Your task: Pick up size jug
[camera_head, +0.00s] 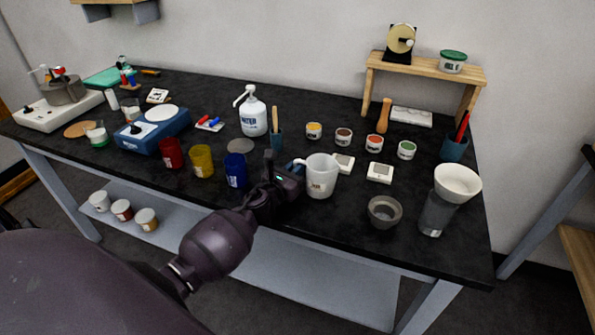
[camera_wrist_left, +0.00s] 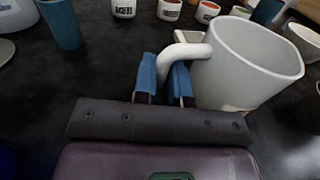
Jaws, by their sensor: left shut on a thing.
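The size jug (camera_head: 321,178) is a white mug-like jug with a handle, upright at the front middle of the dark table. It also shows in the left wrist view (camera_wrist_left: 250,65), with its handle toward my fingers. My left gripper (camera_head: 295,167) is at the jug's left side, shut on the handle. In the left wrist view the blue fingertips (camera_wrist_left: 164,75) sit on either side of the handle. Whether the jug's base touches the table is not clear. My right gripper is not in view.
A blue cup (camera_head: 235,170) stands left of the gripper. White square devices (camera_head: 380,172) lie right of the jug. A grey bowl (camera_head: 384,212) and a glass with a white funnel (camera_head: 458,182) stand at the front right. Several small labelled pots (camera_head: 344,136) are behind.

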